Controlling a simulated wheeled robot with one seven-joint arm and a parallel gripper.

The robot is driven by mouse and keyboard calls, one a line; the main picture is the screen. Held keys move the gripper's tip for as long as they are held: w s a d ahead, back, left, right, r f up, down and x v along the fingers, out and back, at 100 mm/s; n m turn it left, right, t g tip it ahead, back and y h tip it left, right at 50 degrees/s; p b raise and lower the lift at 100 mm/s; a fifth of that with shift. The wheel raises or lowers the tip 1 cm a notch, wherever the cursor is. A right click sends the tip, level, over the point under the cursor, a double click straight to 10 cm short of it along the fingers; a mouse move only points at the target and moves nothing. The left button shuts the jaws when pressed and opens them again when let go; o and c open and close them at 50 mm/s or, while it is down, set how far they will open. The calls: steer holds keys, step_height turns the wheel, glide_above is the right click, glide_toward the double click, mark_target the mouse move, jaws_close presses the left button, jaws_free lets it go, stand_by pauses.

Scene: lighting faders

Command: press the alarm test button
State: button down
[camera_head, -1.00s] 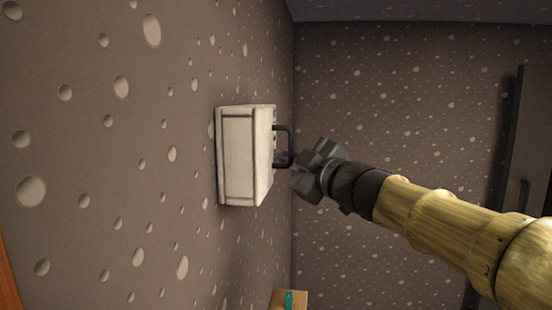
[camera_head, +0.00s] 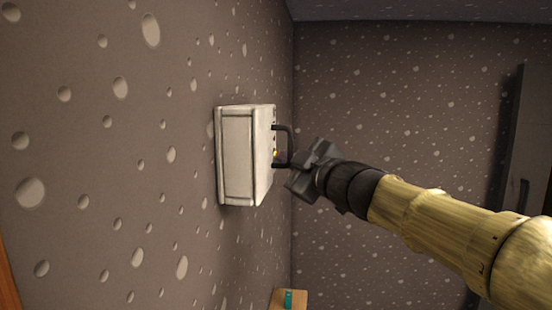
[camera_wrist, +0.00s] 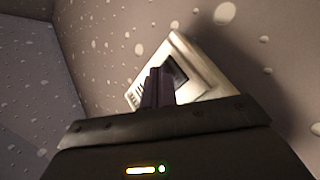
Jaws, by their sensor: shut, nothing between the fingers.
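A white box (camera_head: 237,158) is mounted on the left wall, with a black bar handle (camera_head: 290,140) on its right-facing front. A small yellow spot (camera_head: 275,154) shows on that front, behind the handle; I cannot tell whether it is a button or a lamp. My gripper (camera_head: 291,172) is shut and empty, close to the front by the handle's lower end. Contact cannot be told. In the wrist view the shut fingers (camera_wrist: 158,86) point at the box (camera_wrist: 205,62) and cover part of its front. No alarm test button can be clearly made out.
The dimpled wall (camera_head: 110,200) runs along the left, and a back wall (camera_head: 400,90) closes the room. A dark door-like panel (camera_head: 528,140) stands at the right. A wooden block with a teal part (camera_head: 289,299) is low in front.

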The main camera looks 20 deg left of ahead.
steer(key=shift+d, duration=0.15)
steer(key=shift+w+d, duration=0.15)
steer(key=shift+d, duration=0.4)
steer(key=d+p, duration=0.1)
steer(key=d, duration=0.1)
steer(key=w+d+p, duration=0.1)
steer(key=d, duration=0.2)
steer(key=shift+w, duration=0.1)
stand_by(0.5)
steer(key=shift+a, duration=0.1)
stand_by(0.4)
